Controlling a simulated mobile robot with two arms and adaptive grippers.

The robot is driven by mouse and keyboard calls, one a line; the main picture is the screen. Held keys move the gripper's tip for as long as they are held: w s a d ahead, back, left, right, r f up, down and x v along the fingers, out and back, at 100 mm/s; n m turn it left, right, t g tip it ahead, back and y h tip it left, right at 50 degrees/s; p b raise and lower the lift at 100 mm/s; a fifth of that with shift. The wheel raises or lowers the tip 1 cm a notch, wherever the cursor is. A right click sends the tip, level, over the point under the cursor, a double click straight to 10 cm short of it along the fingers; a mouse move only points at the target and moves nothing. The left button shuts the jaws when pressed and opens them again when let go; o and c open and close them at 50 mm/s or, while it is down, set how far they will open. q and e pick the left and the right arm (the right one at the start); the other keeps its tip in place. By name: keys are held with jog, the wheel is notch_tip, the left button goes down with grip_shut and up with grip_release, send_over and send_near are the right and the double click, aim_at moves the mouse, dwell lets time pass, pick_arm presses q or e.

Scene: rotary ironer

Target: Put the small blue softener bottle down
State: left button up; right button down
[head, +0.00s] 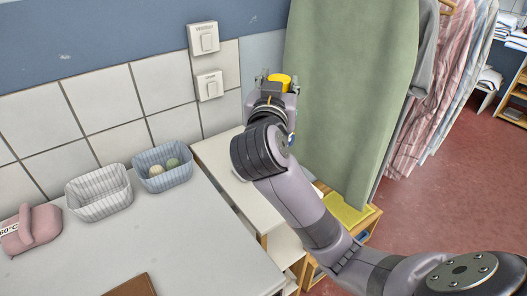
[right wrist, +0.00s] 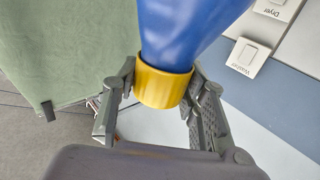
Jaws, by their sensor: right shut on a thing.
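The small blue softener bottle (right wrist: 185,30) has a blue body and a yellow cap (right wrist: 162,86). My right gripper (right wrist: 162,80) is shut on it, with a finger on each side at the yellow cap. In the head view my right gripper (head: 276,84) is near the wall, and the yellow cap (head: 281,79) shows between its fingers. The blue body is hidden there behind the gripper and wrist. I cannot tell whether the bottle touches a surface. My left gripper is out of view.
A white shelf top (head: 217,158) lies below and left of my right arm. A blue basket (head: 165,179), a white basket (head: 98,205) and a pink container (head: 38,232) stand on the table (head: 200,235). A green cloth (head: 345,80) hangs close right of the gripper. Wall switches (head: 203,38) are left.

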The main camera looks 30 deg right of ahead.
jog(key=f, duration=0.4)
jog(key=f+b, duration=0.1)
jog(key=f, duration=0.2)
jog(key=shift+s+d+f, duration=0.1)
jog(key=shift+s, duration=0.25)
jog(key=f, duration=0.3)
jog(key=shift+w+f, duration=0.2)
jog(key=shift+w, duration=0.05)
jog(key=shift+f, duration=0.65)
jog(key=shift+s+f, duration=0.1)
jog(key=shift+f, duration=0.2)
notch_tip(320, 180, down, 4)
jog(key=shift+r+b, duration=0.25)
jog(key=shift+b, duration=0.25)
jog(key=shift+f, duration=0.1)
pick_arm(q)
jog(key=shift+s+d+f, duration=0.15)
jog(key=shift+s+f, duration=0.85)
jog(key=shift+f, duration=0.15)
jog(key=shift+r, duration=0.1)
pick_arm(e)
jog(key=shift+f, duration=0.1)
jog(key=c, duration=1)
grip_release()
jog(key=shift+f, duration=0.1)
